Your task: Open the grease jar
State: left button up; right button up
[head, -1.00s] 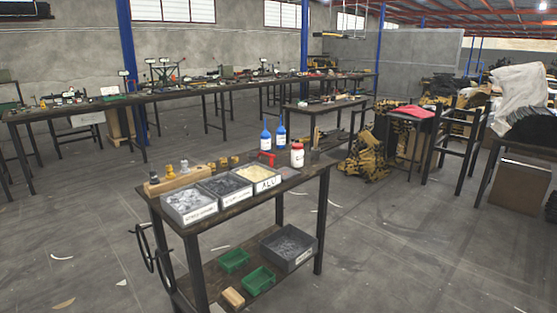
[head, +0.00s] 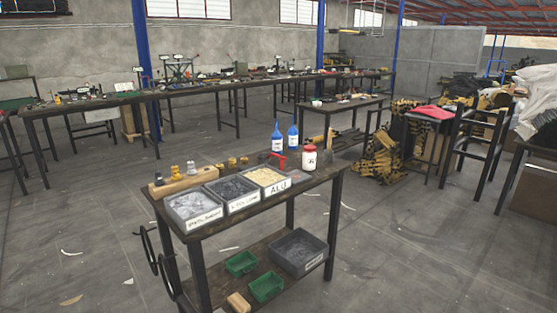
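A small white jar with a red lid and a red mark on its label (head: 309,158) stands upright near the right end of the dark work table (head: 322,179). It looks like the grease jar, and its lid is on. Neither of my grippers shows in the head view.
Two blue bottles (head: 277,139) and a red tool (head: 280,161) are beside the jar. Labelled bins of small parts (head: 231,204) line the table's front, with a wooden block (head: 187,181) at the left. Open floor (head: 400,255) lies to the right. A long bench (head: 190,91) runs behind.

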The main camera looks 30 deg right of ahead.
aim_at(309, 158)
jog(key=i+l+u, duration=0.1)
jog(key=l+u, duration=0.35)
jog(key=l, duration=0.25)
jog(key=l+u, duration=0.45)
jog(key=l, duration=1.1)
jog(key=k+l+u, duration=0.2)
jog(key=l, duration=2.1)
jog(key=i, duration=0.1)
